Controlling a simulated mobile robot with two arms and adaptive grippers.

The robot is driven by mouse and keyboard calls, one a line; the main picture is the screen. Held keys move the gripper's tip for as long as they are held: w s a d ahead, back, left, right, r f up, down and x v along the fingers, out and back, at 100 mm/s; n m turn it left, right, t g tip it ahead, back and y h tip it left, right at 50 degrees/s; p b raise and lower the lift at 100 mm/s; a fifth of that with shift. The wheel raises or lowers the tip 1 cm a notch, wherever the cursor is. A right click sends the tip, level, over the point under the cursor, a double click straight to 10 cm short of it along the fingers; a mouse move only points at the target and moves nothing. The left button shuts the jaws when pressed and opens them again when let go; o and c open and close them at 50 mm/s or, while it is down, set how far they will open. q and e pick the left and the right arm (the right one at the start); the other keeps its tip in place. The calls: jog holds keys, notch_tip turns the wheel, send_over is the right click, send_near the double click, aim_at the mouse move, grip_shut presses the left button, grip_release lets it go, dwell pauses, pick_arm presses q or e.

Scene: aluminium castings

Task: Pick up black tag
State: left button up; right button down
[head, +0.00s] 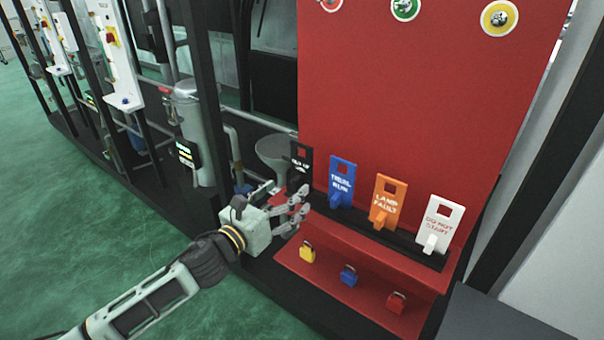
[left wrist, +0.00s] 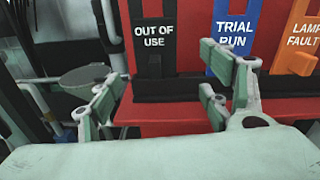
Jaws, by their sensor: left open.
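The black tag (head: 301,158) stands at the left end of a row of tags on the red board. In the left wrist view the black tag (left wrist: 154,38) reads "OUT OF USE" and stands upright in a black holder. My left gripper (head: 301,211) is open and empty, just in front of and below the black tag in the head view, and hides its lower part there. In the left wrist view my left gripper's fingers (left wrist: 172,95) are spread, one to each side of the black tag, apart from it. My right gripper is not in view.
A blue tag (head: 342,182), an orange tag (head: 387,201) and a white tag (head: 440,222) stand to the right. Yellow (head: 307,252), blue (head: 348,275) and red (head: 396,302) padlocks are on the red lower shelf. Pipes and a grey funnel (head: 274,152) are left of the board.

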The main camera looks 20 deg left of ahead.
aim_at(301, 174)
pick_arm(q)
jog(key=shift+w+r+m, duration=0.25)
jog(key=shift+r+m, duration=0.15)
jog(key=p+x, duration=0.1)
jog(key=x, duration=0.1)
jog(key=p+x, duration=0.1)
jog(key=x, duration=0.1)
jog(key=p+x, duration=0.1)
jog(key=x, duration=0.1)
jog(key=shift+a+r, duration=0.3)
jog(key=shift+r, duration=0.1)
jog(key=shift+w+d, duration=0.15)
jog(key=shift+w, duration=0.3)
jog(key=shift+w+d+f, duration=0.15)
jog(key=shift+w+f, duration=0.05)
jog(key=shift+w, duration=0.1)
jog(key=shift+c, duration=1)
jog(key=c, duration=1.1)
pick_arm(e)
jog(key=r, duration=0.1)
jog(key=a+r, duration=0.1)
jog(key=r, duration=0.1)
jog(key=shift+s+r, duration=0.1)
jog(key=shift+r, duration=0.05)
